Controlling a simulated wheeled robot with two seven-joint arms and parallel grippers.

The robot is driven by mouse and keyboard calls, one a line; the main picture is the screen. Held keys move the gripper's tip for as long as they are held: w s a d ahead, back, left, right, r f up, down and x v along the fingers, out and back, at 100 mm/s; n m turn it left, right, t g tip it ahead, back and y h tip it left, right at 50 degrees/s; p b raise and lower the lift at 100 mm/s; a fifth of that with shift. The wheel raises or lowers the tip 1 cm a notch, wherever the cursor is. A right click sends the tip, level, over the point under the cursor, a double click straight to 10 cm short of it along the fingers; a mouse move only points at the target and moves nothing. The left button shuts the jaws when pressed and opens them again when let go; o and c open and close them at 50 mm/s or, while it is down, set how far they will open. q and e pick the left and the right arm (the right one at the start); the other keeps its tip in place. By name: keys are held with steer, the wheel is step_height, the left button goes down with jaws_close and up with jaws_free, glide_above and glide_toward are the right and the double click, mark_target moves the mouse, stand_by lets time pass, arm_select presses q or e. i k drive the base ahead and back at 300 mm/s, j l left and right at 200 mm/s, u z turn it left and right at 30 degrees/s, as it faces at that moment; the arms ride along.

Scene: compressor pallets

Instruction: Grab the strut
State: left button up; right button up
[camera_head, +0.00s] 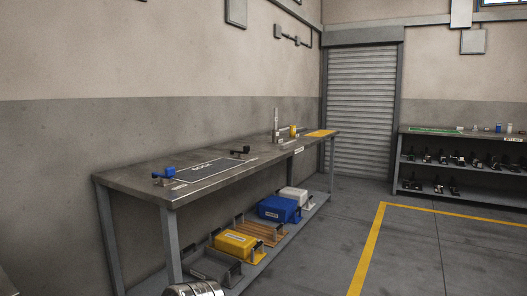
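I cannot tell for sure which thing is the strut. A thin upright grey post (276,121) stands on the far part of the long workbench (130,180), with a small yellow item (293,130) beside it. Several small dark items (461,158) stand in rows on the shelves of a rack at the right; they are too small to make out. Neither of my grippers is in view.
Blue-handled (164,173) and black (240,150) fixtures sit on the bench near a dark marked mat (205,170). Yellow (236,243) and blue (279,208) boxes lie on its lower shelf. A yellow floor line (369,250) crosses clear floor. A shutter door (361,110) is behind.

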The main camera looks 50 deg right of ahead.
mark_target(289, 145)
steer(key=l+z, duration=0.1)
steer(key=z, duration=0.25)
steer(key=l+z, duration=0.15)
steer(key=z, duration=0.2)
steer(key=i+z, duration=0.15)
steer(key=z, duration=0.2)
steer(key=i+l+z, duration=0.75)
steer(key=i, duration=0.25)
steer(key=i+l, duration=0.4)
steer(key=i, duration=0.2)
